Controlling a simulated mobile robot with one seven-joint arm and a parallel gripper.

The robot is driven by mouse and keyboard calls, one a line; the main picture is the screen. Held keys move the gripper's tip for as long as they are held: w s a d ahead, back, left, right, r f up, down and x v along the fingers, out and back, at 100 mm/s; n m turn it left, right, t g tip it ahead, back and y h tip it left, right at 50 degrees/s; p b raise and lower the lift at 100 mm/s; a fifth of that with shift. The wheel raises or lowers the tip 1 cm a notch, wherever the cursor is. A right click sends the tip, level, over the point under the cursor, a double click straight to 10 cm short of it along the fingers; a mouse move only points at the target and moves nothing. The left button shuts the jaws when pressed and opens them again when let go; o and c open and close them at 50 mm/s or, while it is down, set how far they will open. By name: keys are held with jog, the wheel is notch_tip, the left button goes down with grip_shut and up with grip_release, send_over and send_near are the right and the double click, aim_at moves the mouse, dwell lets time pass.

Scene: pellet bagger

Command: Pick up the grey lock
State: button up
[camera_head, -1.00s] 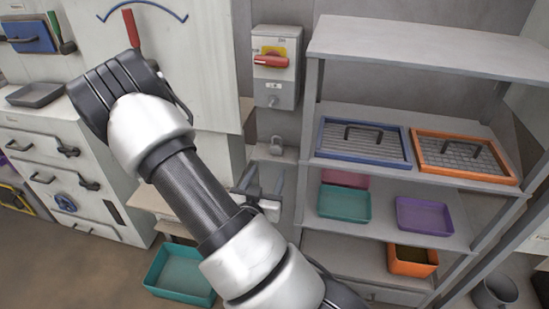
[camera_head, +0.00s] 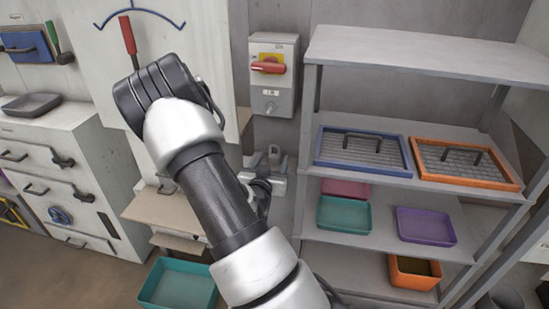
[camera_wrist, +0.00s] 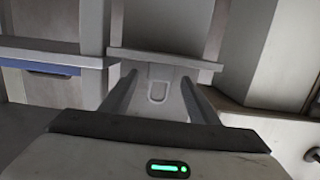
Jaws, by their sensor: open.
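The grey lock (camera_head: 274,152) is a small padlock on a grey ledge below the switch box in the head view. In the wrist view the lock (camera_wrist: 158,91) shows as a pale U-shaped outline, centred between the two fingers. My gripper (camera_wrist: 158,80) is open, one finger on each side of the lock, and no contact shows. In the head view my gripper (camera_head: 267,160) is at the lock, partly hidden behind my forearm. The fingers cover part of the lock there.
A grey switch box (camera_head: 274,75) with a red handle is on the wall above. To the right is a grey shelf unit (camera_head: 425,52) with a blue-framed screen (camera_head: 318,155), an orange-framed screen (camera_head: 420,172) and several bins. A wooden ledge (camera_head: 165,212) is at lower left.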

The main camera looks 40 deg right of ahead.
jog(key=shift+w, duration=0.1)
jog(key=shift+c, duration=0.5)
jog(key=c, duration=1)
jog(key=shift+r, duration=0.15)
jog(key=shift+c, duration=0.2)
jog(key=shift+a+r, duration=0.1)
jog(key=shift+r, duration=0.15)
notch_tip(320, 180, up, 7)
jog(key=f+p+v, duration=0.3)
jog(key=p+v, duration=1)
jog(key=v, duration=0.6)
jog(key=shift+s+a+f, duration=0.3)
jog(key=shift+s+f, duration=0.1)
jog(key=shift+s, duration=0.1)
